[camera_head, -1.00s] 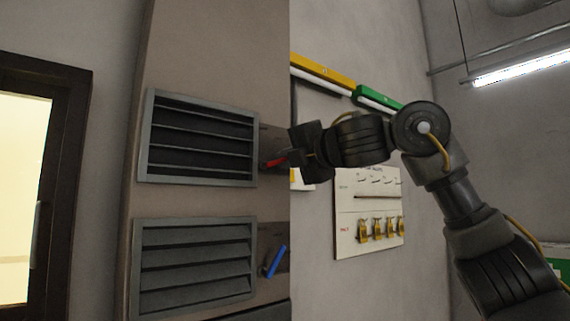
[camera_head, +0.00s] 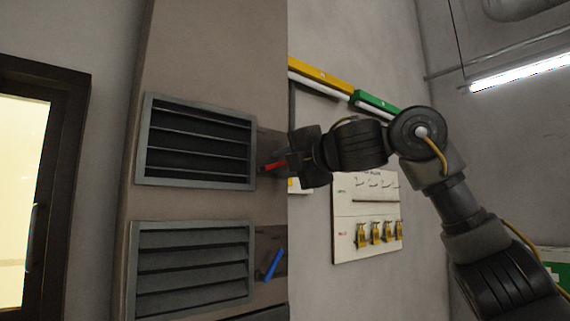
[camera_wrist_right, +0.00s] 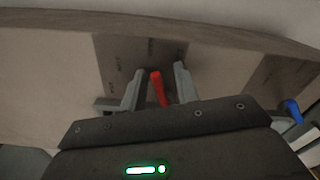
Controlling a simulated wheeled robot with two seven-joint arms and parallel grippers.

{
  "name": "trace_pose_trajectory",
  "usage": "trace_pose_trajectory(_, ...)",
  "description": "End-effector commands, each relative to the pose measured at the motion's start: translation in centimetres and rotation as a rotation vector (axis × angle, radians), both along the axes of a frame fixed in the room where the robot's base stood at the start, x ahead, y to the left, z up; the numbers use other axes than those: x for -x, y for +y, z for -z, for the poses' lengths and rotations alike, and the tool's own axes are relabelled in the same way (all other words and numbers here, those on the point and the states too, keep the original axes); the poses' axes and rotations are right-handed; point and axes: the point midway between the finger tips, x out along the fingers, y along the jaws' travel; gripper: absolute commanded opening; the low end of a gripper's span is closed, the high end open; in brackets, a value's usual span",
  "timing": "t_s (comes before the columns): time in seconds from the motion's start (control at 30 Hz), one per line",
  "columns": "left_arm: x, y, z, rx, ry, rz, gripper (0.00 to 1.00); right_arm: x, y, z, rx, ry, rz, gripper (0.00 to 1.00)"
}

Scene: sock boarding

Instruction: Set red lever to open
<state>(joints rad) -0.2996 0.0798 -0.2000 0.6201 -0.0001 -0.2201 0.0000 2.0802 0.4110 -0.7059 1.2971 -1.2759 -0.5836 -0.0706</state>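The red lever (camera_head: 274,167) sticks out beside the upper vent, on the side of the brown column. My right gripper (camera_head: 290,163) is at the lever and hides part of it in the head view. In the right wrist view the red lever (camera_wrist_right: 159,88) stands between the two grey fingers of my right gripper (camera_wrist_right: 159,84). The fingers are apart, with a gap on each side of the lever. A plate with small, unreadable lettering (camera_wrist_right: 118,62) lies behind it. My left gripper is not in view.
A blue lever (camera_head: 271,265) sits lower, beside the lower vent (camera_head: 192,268); it also shows in the right wrist view (camera_wrist_right: 293,110). The upper vent (camera_head: 196,141) is left of the red lever. A white board (camera_head: 345,215) with yellow tags hangs at right.

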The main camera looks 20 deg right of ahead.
Motion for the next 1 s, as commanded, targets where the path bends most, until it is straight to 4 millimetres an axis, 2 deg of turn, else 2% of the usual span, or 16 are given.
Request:
trace_pose_trajectory(0.17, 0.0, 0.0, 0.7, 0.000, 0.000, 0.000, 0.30, 0.7, -0.3, 0.2, 0.000, -0.002, 0.000, 0.31)
trace_pose_trajectory(0.6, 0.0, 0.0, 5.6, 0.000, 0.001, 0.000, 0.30, 8.2, -3.4, 0.3, 0.000, -0.005, 0.002, 0.31)
trace_pose_trajectory(0.8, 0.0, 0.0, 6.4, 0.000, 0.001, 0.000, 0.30, 9.8, -4.0, 0.1, -0.001, -0.001, 0.002, 0.31)
trace_pose_trajectory(1.0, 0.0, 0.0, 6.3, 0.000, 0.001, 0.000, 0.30, 10.1, -4.1, 0.0, -0.001, 0.000, 0.000, 0.31)
